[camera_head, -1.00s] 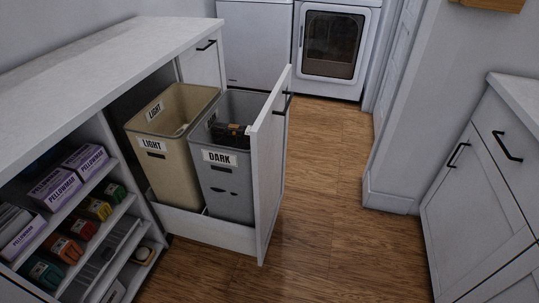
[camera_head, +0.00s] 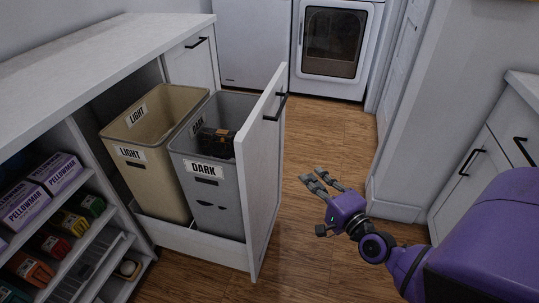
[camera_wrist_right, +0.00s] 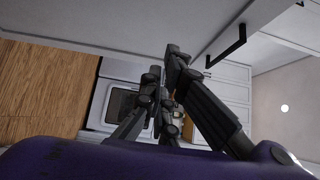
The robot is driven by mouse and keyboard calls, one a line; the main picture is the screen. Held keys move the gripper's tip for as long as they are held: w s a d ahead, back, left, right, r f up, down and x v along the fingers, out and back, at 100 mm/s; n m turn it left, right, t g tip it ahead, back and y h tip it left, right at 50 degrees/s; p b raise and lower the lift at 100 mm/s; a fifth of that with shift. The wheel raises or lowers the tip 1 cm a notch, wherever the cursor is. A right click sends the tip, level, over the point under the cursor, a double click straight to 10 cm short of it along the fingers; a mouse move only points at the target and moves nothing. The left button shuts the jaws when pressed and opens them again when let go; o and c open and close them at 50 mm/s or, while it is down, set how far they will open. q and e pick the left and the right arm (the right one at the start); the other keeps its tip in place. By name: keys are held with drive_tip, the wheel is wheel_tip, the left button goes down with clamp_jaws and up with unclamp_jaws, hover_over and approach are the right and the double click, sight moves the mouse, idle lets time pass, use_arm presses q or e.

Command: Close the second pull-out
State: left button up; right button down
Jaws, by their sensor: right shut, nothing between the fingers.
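The pull-out (camera_head: 262,190) stands open from the cabinet, its white front panel facing right with a black handle (camera_head: 276,107) near the top. It carries a beige LIGHT bin (camera_head: 160,190) and a grey DARK bin (camera_head: 215,205) with dark items inside. My right gripper (camera_head: 318,181) is to the right of the panel, apart from it, shut and empty, pointing left. It also shows in the right wrist view (camera_wrist_right: 165,70), with a black handle on a white panel at the upper right. My left gripper is not in view.
A closed white panel with a black handle (camera_head: 197,42) is behind the pull-out. Open shelves (camera_head: 85,235) with boxes are at the left. White cabinets (camera_head: 470,175) and a wall corner (camera_head: 400,170) stand at the right. Wood floor (camera_head: 330,140) is clear between, up to the front-loading machine (camera_head: 338,55).

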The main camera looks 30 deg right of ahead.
use_arm(q)
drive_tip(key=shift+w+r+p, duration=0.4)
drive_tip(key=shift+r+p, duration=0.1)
drive_tip(key=shift+p, duration=0.05)
use_arm(e)
drive_tip(key=w+a, duration=0.2)
drive_tip(key=w, duration=1)
drive_tip(key=shift+w, duration=0.35)
drive_tip(key=shift+a, duration=0.1)
